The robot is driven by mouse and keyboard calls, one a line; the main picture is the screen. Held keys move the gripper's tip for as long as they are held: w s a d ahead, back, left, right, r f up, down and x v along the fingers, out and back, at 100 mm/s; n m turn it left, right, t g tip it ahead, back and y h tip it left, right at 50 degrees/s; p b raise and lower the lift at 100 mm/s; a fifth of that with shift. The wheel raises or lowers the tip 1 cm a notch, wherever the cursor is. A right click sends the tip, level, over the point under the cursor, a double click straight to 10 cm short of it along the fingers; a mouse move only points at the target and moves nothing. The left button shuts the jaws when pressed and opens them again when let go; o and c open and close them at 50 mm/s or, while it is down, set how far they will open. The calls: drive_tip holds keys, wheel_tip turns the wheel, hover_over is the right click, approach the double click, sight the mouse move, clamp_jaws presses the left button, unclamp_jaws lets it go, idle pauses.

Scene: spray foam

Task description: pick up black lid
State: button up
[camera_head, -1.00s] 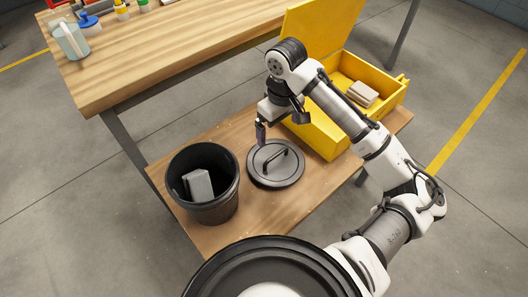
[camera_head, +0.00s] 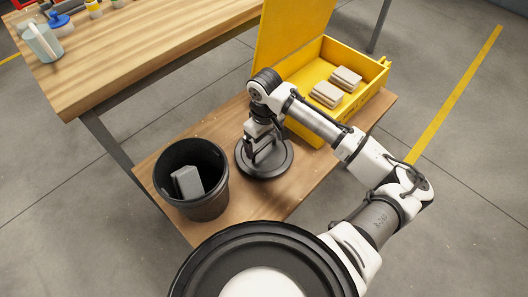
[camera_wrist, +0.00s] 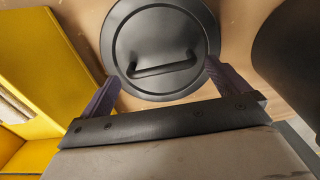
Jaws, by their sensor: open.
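The black lid (camera_head: 282,165) is a round disc with a bar handle (camera_wrist: 165,67) on top. It lies flat on the low wooden shelf, between the black bin and the yellow case. My gripper (camera_head: 258,158) is over the lid in the head view and hides part of it and most of the handle. In the wrist view my gripper (camera_wrist: 160,85) is open, with one purple finger to each side. The handle lies ahead of the fingers, across the gap between them. Nothing is between the fingertips. I cannot tell the exact height of the fingertips above the lid.
A black bin (camera_head: 206,209) holding a grey block (camera_head: 186,182) stands left of the lid. An open yellow case (camera_head: 372,97) with beige blocks (camera_head: 327,94) stands to the right. A taller wooden workbench (camera_head: 150,45) is behind. Bare shelf (camera_head: 270,201) shows in front of the lid.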

sight(264, 150)
drive_tip(key=shift+w+a+f, duration=0.1)
drive_tip(key=shift+f, duration=1.35)
drive_tip(key=c, duration=0.7)
drive_tip(key=shift+r, duration=0.15)
